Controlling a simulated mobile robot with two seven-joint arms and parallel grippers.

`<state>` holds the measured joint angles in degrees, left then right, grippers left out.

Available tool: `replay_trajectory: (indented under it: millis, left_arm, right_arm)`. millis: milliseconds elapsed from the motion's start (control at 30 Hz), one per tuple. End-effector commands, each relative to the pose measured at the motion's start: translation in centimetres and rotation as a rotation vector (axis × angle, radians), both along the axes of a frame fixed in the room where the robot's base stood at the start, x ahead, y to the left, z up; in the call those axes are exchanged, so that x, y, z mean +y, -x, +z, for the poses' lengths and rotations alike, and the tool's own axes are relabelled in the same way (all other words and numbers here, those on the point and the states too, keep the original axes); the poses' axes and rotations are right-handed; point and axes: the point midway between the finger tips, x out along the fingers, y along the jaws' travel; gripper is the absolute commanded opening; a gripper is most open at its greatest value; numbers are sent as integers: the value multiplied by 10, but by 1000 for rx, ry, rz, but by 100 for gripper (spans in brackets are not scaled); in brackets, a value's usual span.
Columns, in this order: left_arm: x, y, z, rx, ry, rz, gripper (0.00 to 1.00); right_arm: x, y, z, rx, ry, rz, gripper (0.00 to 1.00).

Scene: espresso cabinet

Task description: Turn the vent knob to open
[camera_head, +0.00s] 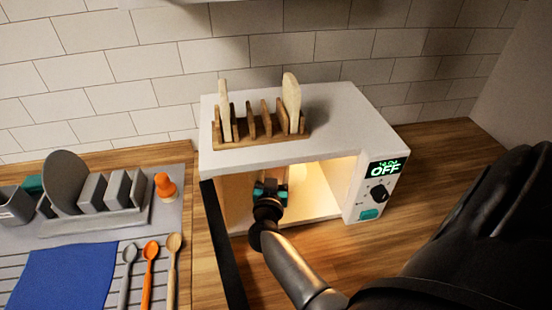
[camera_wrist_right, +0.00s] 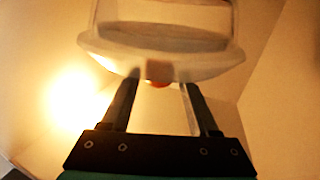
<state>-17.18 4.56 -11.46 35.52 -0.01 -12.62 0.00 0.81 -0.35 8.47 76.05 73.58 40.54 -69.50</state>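A white microwave-like appliance (camera_head: 285,155) stands on the counter with its door (camera_head: 222,245) swung open and its inside lit. Its front panel has a display reading OFF (camera_head: 384,170) and a dark round knob (camera_head: 379,193). My right gripper (camera_head: 270,190) reaches into the cavity. In the right wrist view its fingers (camera_wrist_right: 160,92) are apart, just in front of a white, partly clear container (camera_wrist_right: 160,55). A small reddish part (camera_wrist_right: 158,83) shows under the container's rim, between the fingertips; I cannot tell whether it is a vent knob. My left gripper is out of view.
A wooden rack with boards (camera_head: 262,125) stands on top of the appliance. To the left are a grey drying rack (camera_head: 95,220), a blue cloth (camera_head: 60,275) and several spoons (camera_head: 149,265). Cavity walls surround the right gripper. Bare counter lies at right.

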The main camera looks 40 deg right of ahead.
Motion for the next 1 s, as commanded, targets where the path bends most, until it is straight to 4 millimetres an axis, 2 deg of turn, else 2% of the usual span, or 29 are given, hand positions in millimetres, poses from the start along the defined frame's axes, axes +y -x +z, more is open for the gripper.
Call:
replay_trajectory:
  millis: [33, 100, 367, 800, 1000]
  left_arm:
    - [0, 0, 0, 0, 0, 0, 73]
    - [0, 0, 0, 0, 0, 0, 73]
    - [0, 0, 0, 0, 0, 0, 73]
    - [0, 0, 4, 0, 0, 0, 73]
    - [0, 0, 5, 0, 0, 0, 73]
  right_arm:
    - [0, 0, 0, 0, 0, 0, 68]
    - [0, 0, 0, -1, 1, 0, 74]
    - [1, 1, 0, -1, 1, 0, 74]
    - [47, 44, 0, 1, -2, 0, 74]
    - [55, 51, 0, -1, 0, 0, 74]
